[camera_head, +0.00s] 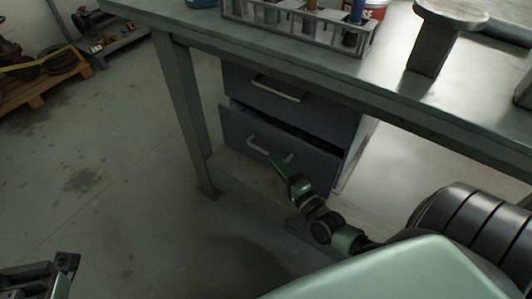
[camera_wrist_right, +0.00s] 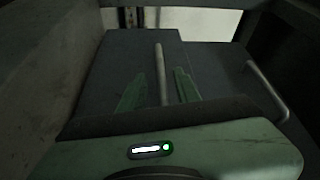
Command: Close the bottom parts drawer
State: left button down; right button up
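The bottom parts drawer (camera_head: 300,150) is the lower dark blue-grey drawer under the bench. It stands partly pulled out, with a dark gap along its top edge. Its pale bar handle (camera_head: 258,145) is on the front, and the handle (camera_wrist_right: 160,75) also shows in the right wrist view. My right gripper (camera_head: 276,157) is at the drawer front by the handle. In the wrist view its green fingers are apart, one on each side of the handle; contact cannot be told. My left gripper (camera_head: 66,263) shows only as a dark part at the lower left.
The upper drawer (camera_head: 310,103) with its own handle (camera_head: 277,88) looks shut. The bench top (camera_head: 400,75) overhangs the drawers and carries a rack (camera_head: 300,30) of tools. A bench leg (camera_head: 190,110) stands left of the drawers. The floor (camera_head: 110,160) at left is clear.

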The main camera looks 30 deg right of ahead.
aim_at(267, 152)
jog(key=w, duration=0.1)
jog(key=w+b, duration=0.1)
jog(key=w, duration=0.3)
jog(key=shift+w+r, duration=0.2)
jog(key=shift+r, duration=0.05)
grip_shut()
dwell(1.2)
